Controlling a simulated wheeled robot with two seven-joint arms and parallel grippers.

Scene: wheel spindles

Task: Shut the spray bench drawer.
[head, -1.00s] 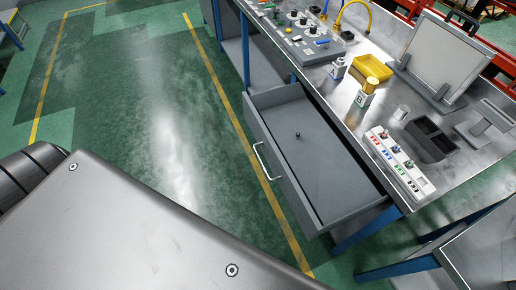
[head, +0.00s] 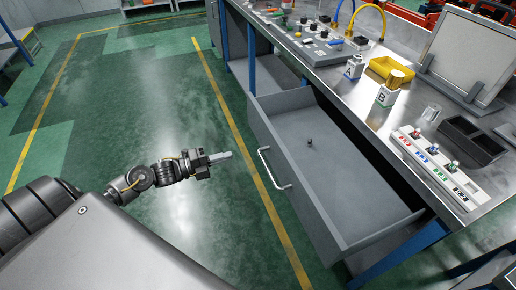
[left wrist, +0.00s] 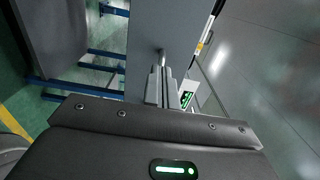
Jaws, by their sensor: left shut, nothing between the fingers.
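The grey spray bench drawer (head: 345,165) stands pulled out from under the bench (head: 335,80), on its left side. A small dark knob-like item (head: 309,142) is inside it. Its pale bar handle (head: 268,166) is on the front panel, facing left. My left gripper (head: 228,155) is shut and empty, out over the floor to the left of the handle, with a gap between them. In the left wrist view the closed fingers (left wrist: 160,88) point at a grey panel (left wrist: 165,25); whether they touch anything there I cannot tell. My right gripper is not in view.
The bench top carries bottle A (head: 354,67), bottle B (head: 388,92), a yellow tray (head: 390,70), a black bin (head: 470,140) and a white strip of coloured items (head: 438,165). Blue legs (head: 400,250) stand beside the drawer. The green floor left of it is clear.

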